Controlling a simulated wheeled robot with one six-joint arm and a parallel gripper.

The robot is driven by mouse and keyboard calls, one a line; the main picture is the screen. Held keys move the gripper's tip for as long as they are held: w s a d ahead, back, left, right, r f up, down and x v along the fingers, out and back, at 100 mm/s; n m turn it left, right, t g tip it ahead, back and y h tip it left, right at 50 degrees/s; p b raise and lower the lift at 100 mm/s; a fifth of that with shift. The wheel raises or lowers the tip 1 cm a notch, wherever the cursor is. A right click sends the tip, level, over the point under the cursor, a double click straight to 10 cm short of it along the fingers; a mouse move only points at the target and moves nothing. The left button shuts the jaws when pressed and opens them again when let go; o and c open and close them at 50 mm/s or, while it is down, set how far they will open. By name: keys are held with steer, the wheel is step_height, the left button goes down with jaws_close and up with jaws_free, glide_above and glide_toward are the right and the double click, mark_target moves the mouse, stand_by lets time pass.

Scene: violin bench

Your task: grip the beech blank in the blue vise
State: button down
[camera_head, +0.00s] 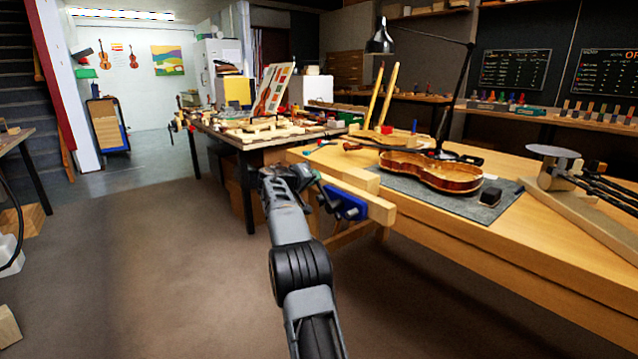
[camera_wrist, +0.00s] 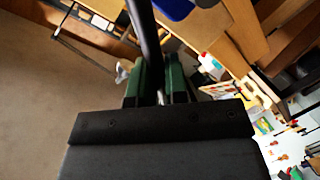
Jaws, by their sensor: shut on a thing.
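The blue vise (camera_head: 347,203) is at the left end of the wooden bench, with a pale wooden jaw beside it. Part of it shows as a blue patch at the top of the wrist view (camera_wrist: 174,8). My gripper (camera_head: 300,178) is just left of the vise. In the wrist view its green fingers (camera_wrist: 158,82) are shut on a dark bar (camera_wrist: 146,35), which looks like the vise handle. The bar runs between the fingers to the top of the picture. I cannot pick out the beech blank from the pale wood around the vise.
A violin body (camera_head: 430,172) lies on a grey mat (camera_head: 500,208) on the bench, under a black lamp (camera_head: 380,40). A cluttered table (camera_head: 240,140) stands behind on the left. The floor (camera_head: 150,270) at left is mostly clear.

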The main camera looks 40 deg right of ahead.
steer(key=shift+w+a+f, duration=0.15)
steer(key=shift+a+f, duration=0.05)
steer(key=shift+f, duration=0.1)
steer(key=c, duration=1.6)
jaws_free()
steer(key=shift+o, duration=0.9)
steer(key=shift+a, duration=0.2)
steer(key=shift+o, duration=0.6)
steer(key=shift+r, duration=0.1)
steer(key=shift+o, duration=0.7)
steer(key=shift+d+r, duration=0.15)
steer(key=shift+d, duration=0.15)
steer(key=shift+a, duration=0.1)
steer(key=p+v, duration=0.1)
steer(key=v, duration=1.2)
steer(key=shift+s+a, duration=0.2)
steer(key=shift+a, duration=0.1)
steer(key=shift+r, duration=0.2)
